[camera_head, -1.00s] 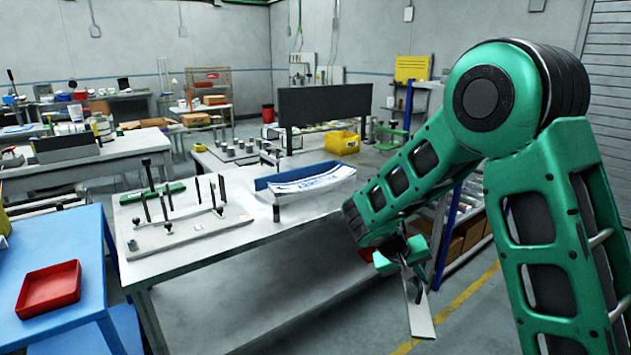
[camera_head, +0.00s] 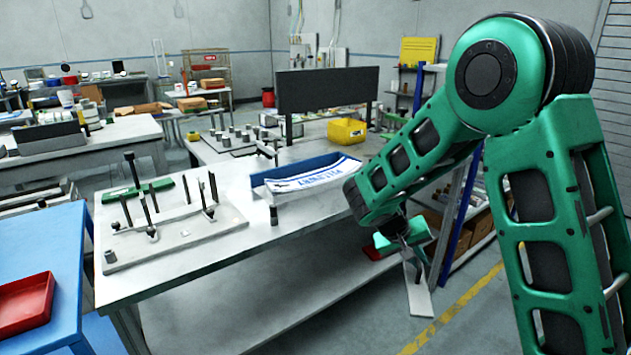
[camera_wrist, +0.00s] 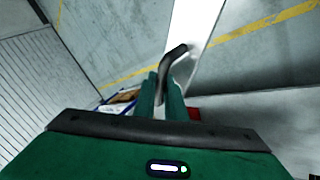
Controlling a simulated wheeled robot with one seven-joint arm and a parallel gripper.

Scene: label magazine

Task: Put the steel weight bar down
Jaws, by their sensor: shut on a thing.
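The steel weight bar (camera_head: 418,292) is a flat pale plate with a dark bent handle (camera_wrist: 174,60). It hangs steeply tilted below my gripper (camera_head: 410,254) in the head view, over the floor beside the worktable's right end. In the wrist view, the two green fingers of my gripper (camera_wrist: 162,88) are shut on the handle, and the bar (camera_wrist: 194,28) runs out of the top of the picture. The bar touches nothing else that I can see. The blue-walled label magazine (camera_head: 310,176) with printed white labels sits on the table, left of my arm.
The grey worktable (camera_head: 215,258) has bare top in front of the magazine. A fixture plate with upright posts (camera_head: 175,235) lies on its left. A red tray (camera_head: 27,303) is on a blue table at left. A shelf rack (camera_head: 462,215) stands behind my arm.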

